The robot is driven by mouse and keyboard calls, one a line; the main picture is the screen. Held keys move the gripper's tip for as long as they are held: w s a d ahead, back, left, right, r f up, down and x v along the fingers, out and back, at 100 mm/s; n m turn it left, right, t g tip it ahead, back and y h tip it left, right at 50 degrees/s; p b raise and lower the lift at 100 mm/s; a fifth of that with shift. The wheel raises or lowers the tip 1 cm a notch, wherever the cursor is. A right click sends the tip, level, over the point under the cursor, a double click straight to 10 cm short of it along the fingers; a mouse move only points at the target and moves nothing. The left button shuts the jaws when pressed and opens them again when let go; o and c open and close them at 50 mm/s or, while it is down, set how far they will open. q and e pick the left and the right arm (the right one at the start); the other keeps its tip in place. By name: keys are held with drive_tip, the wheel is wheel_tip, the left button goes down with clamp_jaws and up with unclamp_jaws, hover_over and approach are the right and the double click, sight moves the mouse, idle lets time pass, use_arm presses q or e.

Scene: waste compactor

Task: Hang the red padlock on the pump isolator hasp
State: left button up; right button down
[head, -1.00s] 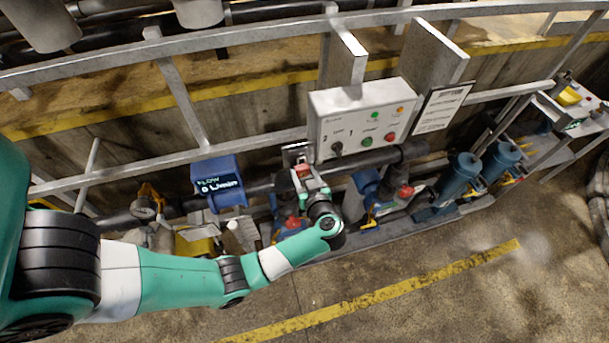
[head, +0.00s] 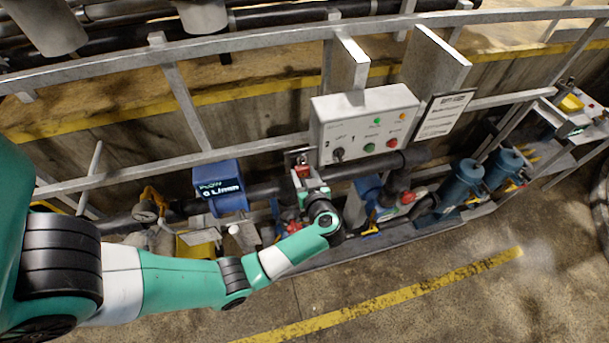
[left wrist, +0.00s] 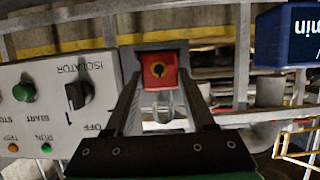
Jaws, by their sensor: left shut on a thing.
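The red padlock (left wrist: 158,71), with a dark round keyhole and silver shackle (left wrist: 165,104), sits between the fingertips of my left gripper (left wrist: 160,85) in the left wrist view. In the head view the padlock (head: 302,170) is a small red patch at the tip of my left gripper (head: 304,176). A grey-framed bracket (head: 296,156) is right behind it; whether they touch cannot be told. The isolator knob (left wrist: 75,95) is on the grey control box (head: 365,122), right of the gripper in the head view. I cannot make out the hasp clearly. My right gripper is not in view.
A blue flow meter (head: 220,187) stands left of the gripper. A metal rail (head: 250,150) and dark pipes run behind. A sign (head: 445,115) hangs right of the box. Blue cylinders (head: 461,184) stand further right. The concrete floor in front is clear.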

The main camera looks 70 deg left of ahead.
use_arm(q)
drive_tip(key=shift+a, duration=0.55)
drive_tip(key=shift+f, duration=0.2)
idle(0.4)
drive_tip(key=o, duration=1.3)
drive_tip(key=shift+c, duration=0.5)
drive_tip(key=v, duration=0.7)
